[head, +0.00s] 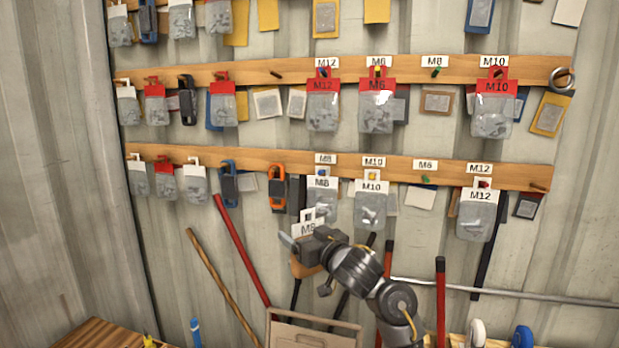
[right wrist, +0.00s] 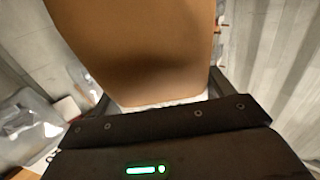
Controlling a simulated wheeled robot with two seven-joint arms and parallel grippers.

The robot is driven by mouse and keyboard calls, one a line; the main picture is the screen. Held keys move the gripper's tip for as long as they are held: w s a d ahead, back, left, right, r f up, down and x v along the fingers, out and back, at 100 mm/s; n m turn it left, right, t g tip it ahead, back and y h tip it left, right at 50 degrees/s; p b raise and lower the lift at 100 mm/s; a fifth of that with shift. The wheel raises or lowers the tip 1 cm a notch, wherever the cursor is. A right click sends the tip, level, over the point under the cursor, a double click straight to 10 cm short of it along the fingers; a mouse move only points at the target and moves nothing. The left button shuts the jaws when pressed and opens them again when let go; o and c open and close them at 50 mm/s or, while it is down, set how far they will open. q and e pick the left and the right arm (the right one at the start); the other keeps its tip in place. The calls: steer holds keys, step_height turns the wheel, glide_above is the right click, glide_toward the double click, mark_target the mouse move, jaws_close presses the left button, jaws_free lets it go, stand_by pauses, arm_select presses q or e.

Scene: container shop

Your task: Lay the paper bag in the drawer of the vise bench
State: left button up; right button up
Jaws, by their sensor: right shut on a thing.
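My right gripper (head: 298,243) is raised in front of the wall rails, just below the hanging M8 packs. It is shut on the brown paper bag (right wrist: 135,50), which fills much of the right wrist view and has a pale edge near the jaws. In the head view, a brown part of the bag (head: 303,269) shows below the gripper, and a white M8 card shows above it; the gripper hides the middle. My left gripper is not in view. No vise or drawer can be made out.
Wooden rails (head: 400,165) with hanging packs, clips and pegs cross the corrugated wall. Long-handled tools (head: 242,248) lean below. A beige caddy (head: 312,333) stands at the bottom middle. A wooden top (head: 100,334) shows at lower left; I cannot tell if it is the vise bench.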

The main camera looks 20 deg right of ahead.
steer(key=s+a+f+n+g+y+b, duration=0.1)
steer(key=s+a+f+n+y, duration=0.1)
steer(key=s+f, duration=0.9)
steer(key=s+a+f+n+g+y+b, duration=0.1)
steer(key=s+a+f+y, duration=0.1)
steer(key=s+f, duration=0.9)
steer(key=shift+s+a+n+y+b, duration=0.4)
steer(key=shift+s+y, duration=0.4)
steer(key=shift+s, duration=0.35)
